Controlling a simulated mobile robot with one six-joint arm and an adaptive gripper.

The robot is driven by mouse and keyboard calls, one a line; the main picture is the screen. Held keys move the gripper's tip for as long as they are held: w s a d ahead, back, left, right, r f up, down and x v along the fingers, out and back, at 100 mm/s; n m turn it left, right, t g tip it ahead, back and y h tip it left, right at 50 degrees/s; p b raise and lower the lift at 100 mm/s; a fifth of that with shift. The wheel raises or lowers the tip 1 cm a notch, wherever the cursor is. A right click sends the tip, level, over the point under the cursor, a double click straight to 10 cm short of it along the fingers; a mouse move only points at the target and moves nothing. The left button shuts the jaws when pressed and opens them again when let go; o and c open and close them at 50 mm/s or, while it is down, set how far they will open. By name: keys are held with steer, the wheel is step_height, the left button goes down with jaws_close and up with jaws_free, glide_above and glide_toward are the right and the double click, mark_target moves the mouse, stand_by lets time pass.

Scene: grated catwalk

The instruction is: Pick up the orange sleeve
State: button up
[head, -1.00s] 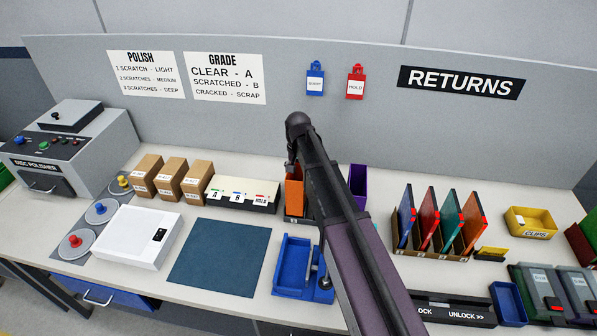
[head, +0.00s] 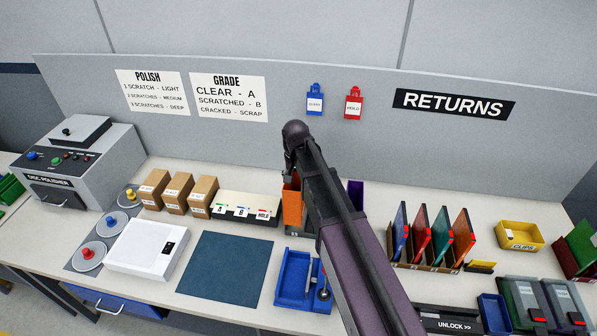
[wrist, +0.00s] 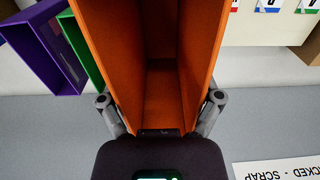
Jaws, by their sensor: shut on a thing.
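The orange sleeve (head: 291,207) is an upright, open-topped holder, standing behind the blue cradle in the head view, partly hidden by my arm. In the wrist view the orange sleeve (wrist: 160,45) fills the middle, and I look into its hollow inside. My gripper (wrist: 160,108) is shut on it, with one finger at each side wall.
A purple sleeve (wrist: 42,55) and a green sleeve (wrist: 85,50) are close beside the orange one. A white grading block (head: 247,206) stands to its left, a blue cradle (head: 295,280) in front. The grey panel (head: 300,150) rises behind. The dark mat (head: 225,270) is clear.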

steer(key=s+a, duration=0.2)
steer(key=s, duration=1.1)
steer(key=shift+a, duration=0.25)
steer(key=shift+s, duration=0.1)
